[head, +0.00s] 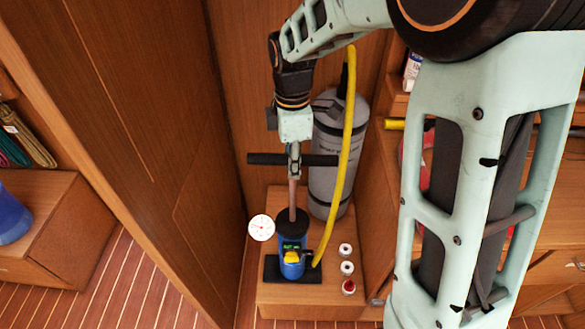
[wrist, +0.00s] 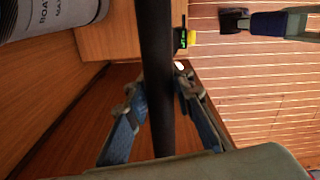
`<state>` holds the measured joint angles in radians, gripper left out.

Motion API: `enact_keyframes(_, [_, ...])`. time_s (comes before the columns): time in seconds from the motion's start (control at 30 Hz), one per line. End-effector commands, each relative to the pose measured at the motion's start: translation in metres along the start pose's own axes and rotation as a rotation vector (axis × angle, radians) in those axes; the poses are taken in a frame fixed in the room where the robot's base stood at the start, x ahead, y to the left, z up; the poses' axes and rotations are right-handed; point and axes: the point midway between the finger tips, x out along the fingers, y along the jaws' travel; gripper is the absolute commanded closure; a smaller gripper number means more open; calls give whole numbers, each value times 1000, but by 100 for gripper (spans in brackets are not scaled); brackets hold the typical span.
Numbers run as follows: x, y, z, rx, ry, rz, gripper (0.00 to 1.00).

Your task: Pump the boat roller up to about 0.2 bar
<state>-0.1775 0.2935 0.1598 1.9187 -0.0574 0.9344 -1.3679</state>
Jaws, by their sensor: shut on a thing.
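A blue hand pump (head: 291,250) stands upright on a wooden step, on a black foot plate. Its black crossbar handle (head: 265,159) is raised, with a length of rod showing above the body. My gripper (head: 294,160) is shut on the middle of the handle; in the wrist view the bar (wrist: 155,70) runs between the fingers. The grey boat roller (head: 335,165) stands upright behind the pump, partly behind the handle and hose. A yellow hose (head: 347,150) rises from the pump's base to near the roller's top. A white gauge dial (head: 261,228) shows left of the pump; its reading is too small to tell.
Several small round fittings, one red-topped (head: 348,287), lie right of the pump. A wooden panel (head: 170,150) rises on the left and shelving (head: 545,225) stands on the right. Coiled ropes (head: 30,140) and a blue object (head: 12,218) are at far left.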

Motion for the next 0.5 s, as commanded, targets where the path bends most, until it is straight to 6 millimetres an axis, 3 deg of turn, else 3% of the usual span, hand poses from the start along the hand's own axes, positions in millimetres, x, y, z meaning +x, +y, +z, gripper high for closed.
enact_keyframes(0.1, [-11,2,0,-6,0,6,100])
enact_keyframes(0.5, [-12,2,-1,-6,0,5,100])
